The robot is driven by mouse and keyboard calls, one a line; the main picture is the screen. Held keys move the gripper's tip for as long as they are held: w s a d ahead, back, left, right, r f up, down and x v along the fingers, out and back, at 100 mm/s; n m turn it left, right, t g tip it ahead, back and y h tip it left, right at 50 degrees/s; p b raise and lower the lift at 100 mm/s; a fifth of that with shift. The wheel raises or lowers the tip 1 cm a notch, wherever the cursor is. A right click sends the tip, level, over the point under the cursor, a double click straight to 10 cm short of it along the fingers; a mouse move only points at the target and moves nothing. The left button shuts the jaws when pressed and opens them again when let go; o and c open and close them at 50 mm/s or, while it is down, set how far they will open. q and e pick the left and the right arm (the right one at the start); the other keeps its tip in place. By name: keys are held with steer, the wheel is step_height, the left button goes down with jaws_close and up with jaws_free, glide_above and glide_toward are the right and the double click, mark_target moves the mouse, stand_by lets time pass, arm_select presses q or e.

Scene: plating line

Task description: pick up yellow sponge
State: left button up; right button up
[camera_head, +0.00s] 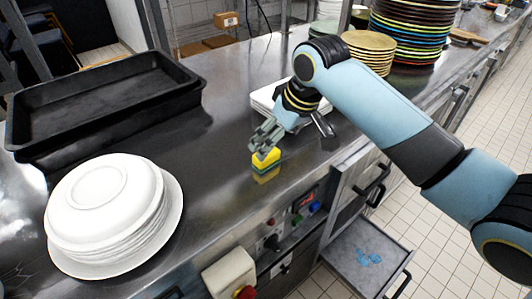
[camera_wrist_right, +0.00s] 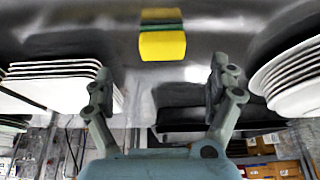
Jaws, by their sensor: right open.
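The yellow sponge (camera_head: 266,157), with a darker green layer, sits on the steel counter near its front edge. In the right wrist view the sponge (camera_wrist_right: 162,46) lies ahead of the fingers, roughly centred between them. A second yellow patch beyond it looks like its reflection in the steel. My right gripper (camera_head: 264,137) is just above and behind the sponge in the head view, partly overlapping it. In the wrist view my right gripper (camera_wrist_right: 159,80) is open, with nothing between its fingers. My left gripper is not in view.
White round plates (camera_head: 113,212) are stacked at left, before black trays (camera_head: 95,105). White square plates (camera_head: 262,98) lie behind my right gripper. Coloured plates (camera_head: 408,28) stand at the back. An open drawer (camera_head: 366,254) and a red button (camera_head: 245,292) are below the counter.

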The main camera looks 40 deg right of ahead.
steer(key=x, duration=0.3)
steer(key=shift+w+f, duration=0.1)
steer(key=x, duration=0.5)
steer(key=shift+w+a, duration=0.2)
steer(key=shift+w, duration=0.05)
steer(key=shift+s, duration=0.1)
steer(key=shift+c, duration=0.2)
steer(key=c, duration=1)
